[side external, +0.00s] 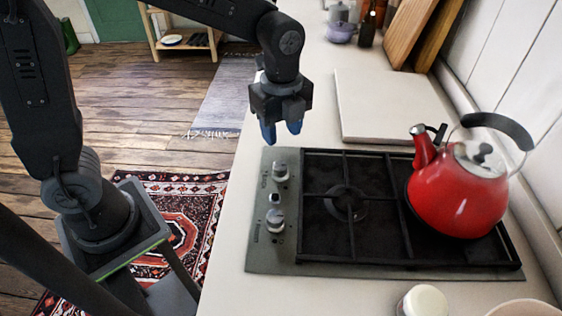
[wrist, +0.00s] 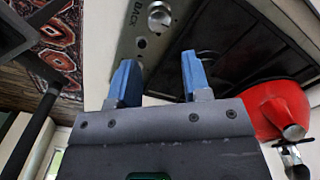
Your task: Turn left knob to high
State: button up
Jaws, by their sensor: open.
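The hob's metal control strip (side external: 257,250) carries two silver knobs. The near knob (side external: 275,220) is closer to the camera. My gripper (side external: 282,133) hangs above the counter just beyond the strip's far end, blue fingers pointing down, apart and empty. In the wrist view one knob (wrist: 160,17) shows past the open fingers (wrist: 157,65), beside the word BACK. The knobs' exact settings are too small to read.
A red kettle (side external: 459,197) stands on the right of the black gas hob (side external: 350,240). A pale board (side external: 385,105) lies behind the hob. A white-lidded jar (side external: 424,301) stands at the front. The counter left of the board is clear.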

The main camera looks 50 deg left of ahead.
aim_at(281, 166)
notch_tip(281, 166, down, 10)
jog(key=shift+r, duration=0.25)
jog(key=c, duration=0.6)
